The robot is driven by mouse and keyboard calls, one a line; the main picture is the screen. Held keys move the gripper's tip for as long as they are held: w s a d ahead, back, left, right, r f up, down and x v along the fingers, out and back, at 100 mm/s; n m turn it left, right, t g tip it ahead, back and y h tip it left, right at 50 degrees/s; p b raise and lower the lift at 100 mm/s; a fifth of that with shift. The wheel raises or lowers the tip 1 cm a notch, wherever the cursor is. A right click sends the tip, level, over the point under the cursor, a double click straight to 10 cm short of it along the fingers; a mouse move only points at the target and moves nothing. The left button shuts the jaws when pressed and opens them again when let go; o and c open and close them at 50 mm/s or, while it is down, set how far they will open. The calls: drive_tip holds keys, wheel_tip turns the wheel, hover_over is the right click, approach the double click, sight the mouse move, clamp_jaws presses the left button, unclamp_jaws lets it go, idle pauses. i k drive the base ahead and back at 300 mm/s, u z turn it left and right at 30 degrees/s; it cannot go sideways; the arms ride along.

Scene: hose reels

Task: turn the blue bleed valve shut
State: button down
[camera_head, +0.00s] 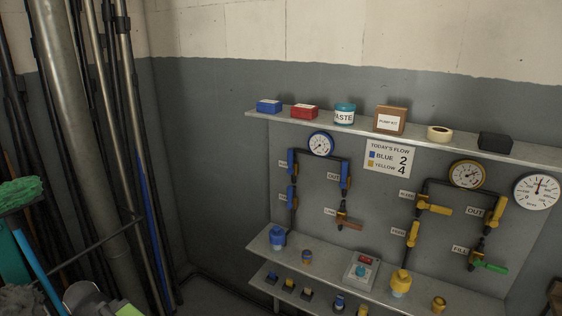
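The blue-handled pipe set is on the grey wall panel under a round gauge (321,144) with a blue rim. Its left pipe carries an upper blue handle (292,161) and a lower blue handle (292,197). Both look upright, along the pipe. The small tags beside them are too small to read surely, so I cannot tell which is the bleed valve. A third blue handle (346,174), beside a tag reading OUT, also stands upright. Below it an orange-brown handle (350,225) lies sideways.
A yellow-handled set with a yellow bleed-side handle (413,233) is to the right. A sign (388,159) reads blue 2, yellow 4. An upper shelf (265,115) and lower shelves (330,263) stick out above and below the pipes. Poles (75,120) and a green brush (20,193) stand left.

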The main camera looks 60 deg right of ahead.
sight(290, 171)
drive_tip(key=z, duration=0.15)
drive_tip(key=i, duration=0.95)
drive_tip(key=u, duration=0.1)
